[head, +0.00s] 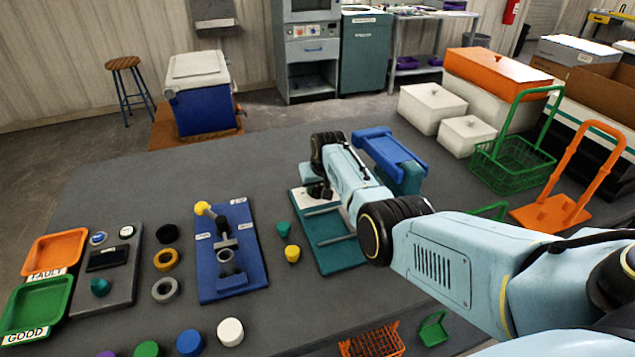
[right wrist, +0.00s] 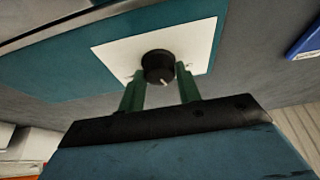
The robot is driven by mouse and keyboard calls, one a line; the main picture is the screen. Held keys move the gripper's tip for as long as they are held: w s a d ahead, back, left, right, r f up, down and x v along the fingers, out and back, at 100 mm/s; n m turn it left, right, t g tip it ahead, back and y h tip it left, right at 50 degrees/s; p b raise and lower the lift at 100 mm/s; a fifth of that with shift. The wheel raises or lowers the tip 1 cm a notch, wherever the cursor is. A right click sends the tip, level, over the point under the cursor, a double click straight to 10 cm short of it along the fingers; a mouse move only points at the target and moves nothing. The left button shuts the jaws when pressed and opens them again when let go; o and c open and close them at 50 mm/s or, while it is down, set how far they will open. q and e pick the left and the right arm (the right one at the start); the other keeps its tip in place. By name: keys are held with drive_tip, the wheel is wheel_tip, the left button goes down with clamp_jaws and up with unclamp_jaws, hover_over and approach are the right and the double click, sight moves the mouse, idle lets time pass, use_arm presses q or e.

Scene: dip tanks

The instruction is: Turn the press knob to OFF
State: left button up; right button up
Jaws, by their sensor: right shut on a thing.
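The press knob (right wrist: 158,66) is a round black dial with a pale pointer mark, on a white plate (right wrist: 110,52) set in a teal panel (right wrist: 60,65). In the right wrist view my right gripper (right wrist: 160,70) has its green fingers on either side of the knob, shut on it. The pointer mark faces toward the bottom of that view. No OFF label can be read. In the head view the white plate (head: 308,200) lies at the back of the teal press base (head: 340,248), and my right gripper (head: 319,190) is over it, largely hiding the knob. My left gripper is not in view.
A blue fixture (head: 232,278) with a yellow-knobbed lever stands left of the press. Several coloured caps and rings lie around it. Orange (head: 55,250) and green (head: 38,308) trays are at far left. A green basket (head: 510,165) and white boxes stand at right.

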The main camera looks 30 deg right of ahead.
drive_tip(key=shift+d+n+y, duration=0.15)
drive_tip(key=shift+n+y, duration=0.15)
drive_tip(key=shift+n, duration=0.6)
drive_tip(key=shift+n+y, duration=0.4)
drive_tip(key=shift+n, duration=0.5)
drive_tip(key=shift+n+y+b, duration=0.7)
drive_tip(key=shift+n+b, duration=0.55)
drive_tip(key=shift+n, duration=0.55)
drive_tip(key=o, duration=1)
